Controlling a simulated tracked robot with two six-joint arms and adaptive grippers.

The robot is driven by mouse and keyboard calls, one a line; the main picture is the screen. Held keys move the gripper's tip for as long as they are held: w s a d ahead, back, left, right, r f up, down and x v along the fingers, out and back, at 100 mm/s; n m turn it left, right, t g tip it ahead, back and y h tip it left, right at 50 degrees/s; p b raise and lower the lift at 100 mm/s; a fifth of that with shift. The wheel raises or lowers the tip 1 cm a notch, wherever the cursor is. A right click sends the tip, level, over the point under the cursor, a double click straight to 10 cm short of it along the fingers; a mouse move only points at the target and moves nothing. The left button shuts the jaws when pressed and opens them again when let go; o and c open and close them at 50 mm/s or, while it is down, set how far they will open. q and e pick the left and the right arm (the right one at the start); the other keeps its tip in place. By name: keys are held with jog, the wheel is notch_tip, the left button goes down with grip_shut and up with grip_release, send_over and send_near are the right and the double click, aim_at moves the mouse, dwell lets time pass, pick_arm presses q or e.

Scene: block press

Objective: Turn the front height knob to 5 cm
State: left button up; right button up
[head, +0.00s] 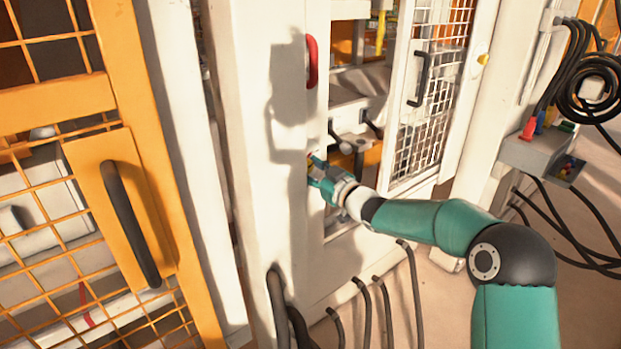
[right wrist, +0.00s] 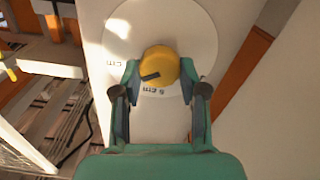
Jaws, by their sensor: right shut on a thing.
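The yellow round knob (right wrist: 160,68) sits on a white round dial (right wrist: 125,32) in the right wrist view. Its black pointer aims left and slightly down, between two printed marks. The mark just below the knob seems to read 5 cm; of the one to the left, I can read only "cm". My right gripper (right wrist: 160,76) is shut on the knob, one finger on each side. In the head view my right gripper (head: 319,175) is at the side of the white post, where its fingers largely hide the knob. My left gripper is not in view.
A white post (head: 270,200) stands in front, with a red handle (head: 312,62) above the gripper. An orange mesh door (head: 120,190) with a black handle is at left. A white mesh door (head: 432,90) stands behind. Dark hoses (head: 275,305) run low; cables (head: 580,60) hang at right.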

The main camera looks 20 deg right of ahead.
jog(key=n+b, duration=0.3)
jog(key=b, duration=0.1)
jog(key=shift+f+n, duration=0.3)
jog(key=shift+n, duration=0.1)
jog(key=shift+a+n+b, duration=0.1)
jog(key=shift+n+b, duration=0.7)
jog(key=shift+n, duration=0.1)
jog(key=n+b, duration=0.2)
jog(key=n, duration=0.1)
jog(key=shift+a+n+b, duration=0.15)
jog(key=shift+n+b, duration=0.65)
jog(key=shift+n, duration=0.6)
jog(key=shift+f, duration=0.1)
jog(key=o, duration=1.1)
jog(key=shift+o, duration=0.2)
jog(key=shift+s+r, duration=0.1)
jog(key=shift+r, duration=0.1)
